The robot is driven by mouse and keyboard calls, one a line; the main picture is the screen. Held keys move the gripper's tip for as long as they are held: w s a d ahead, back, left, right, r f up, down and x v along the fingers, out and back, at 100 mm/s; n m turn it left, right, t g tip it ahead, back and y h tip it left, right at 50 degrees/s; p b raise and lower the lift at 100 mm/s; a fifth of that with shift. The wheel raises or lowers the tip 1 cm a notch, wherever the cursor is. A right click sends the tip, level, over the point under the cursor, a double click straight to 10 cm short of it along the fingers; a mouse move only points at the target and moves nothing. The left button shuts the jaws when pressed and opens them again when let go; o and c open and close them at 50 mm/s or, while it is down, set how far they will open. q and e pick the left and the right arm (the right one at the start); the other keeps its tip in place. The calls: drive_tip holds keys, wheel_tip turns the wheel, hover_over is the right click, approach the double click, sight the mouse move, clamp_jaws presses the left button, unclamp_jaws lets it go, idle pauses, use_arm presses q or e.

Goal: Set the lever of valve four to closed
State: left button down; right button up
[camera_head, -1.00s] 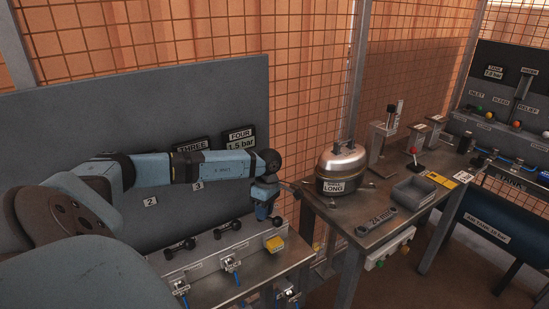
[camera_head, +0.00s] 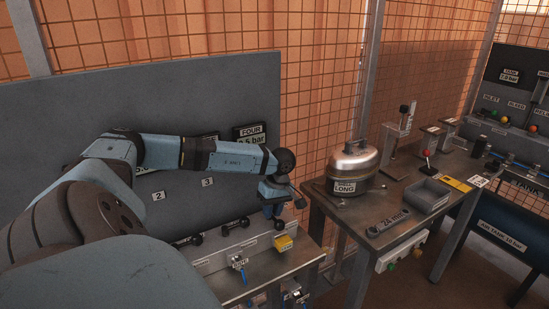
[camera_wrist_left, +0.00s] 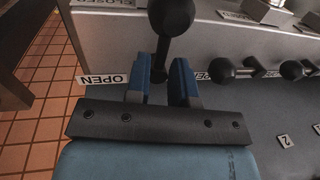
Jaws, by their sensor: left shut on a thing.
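The lever of valve four (camera_wrist_left: 163,52) is a black rod with a round knob. In the left wrist view it stands between the two blue fingers of my left gripper (camera_wrist_left: 160,78), which is shut on it below the knob. An OPEN label (camera_wrist_left: 103,79) is left of the fingers; a partly cut-off CLOSED label (camera_wrist_left: 118,2) is at the top. In the head view my left gripper (camera_head: 273,210) points down at the bench and mostly hides this lever. The FOUR gauge (camera_head: 251,135) hangs behind; its first digit is hard to read. My right gripper is not in view.
Other black-knobbed levers (camera_head: 195,240) lie left of my gripper. A yellow block (camera_head: 283,242) sits at the bench front. A metal pot marked LONG (camera_head: 352,170) and a grey tray (camera_head: 427,195) stand on the bench to the right.

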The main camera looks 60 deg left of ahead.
use_arm(q)
drive_tip(key=c, duration=1.2)
unclamp_jaws()
drive_tip(key=w+r, duration=0.1)
drive_tip(key=r, duration=0.3)
drive_tip(key=w+r, duration=0.1)
drive_tip(key=r, duration=0.8)
drive_tip(key=shift+w+d+r, duration=0.1)
drive_tip(key=shift+w+r, duration=0.15)
drive_tip(key=shift+w, duration=0.15)
